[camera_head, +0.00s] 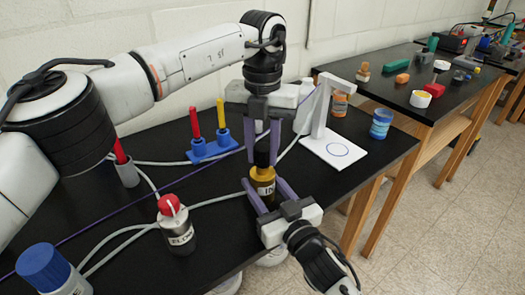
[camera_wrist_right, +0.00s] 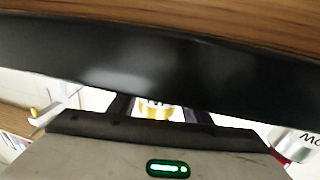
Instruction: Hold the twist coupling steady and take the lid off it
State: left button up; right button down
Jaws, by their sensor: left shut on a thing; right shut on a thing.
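The right wrist view shows a small yellow and white patch of the coupling (camera_wrist_right: 155,110) between dark finger parts. I cannot tell whether the lid has turned.
A white stand (camera_head: 340,150) is close on the right, with a blue jar (camera_head: 381,124) beyond. Blue holders (camera_head: 212,148) carry a red and a yellow rod. A red-capped bottle (camera_head: 178,232) and blue-lidded jar (camera_head: 50,272) are left. Grey hoses (camera_head: 110,235) cross the black table.

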aim_at(263, 147)
pick_arm(q)
jog(key=shift+r, duration=2)
pick_arm(e)
jog(key=c, duration=0.9)
grip_release()
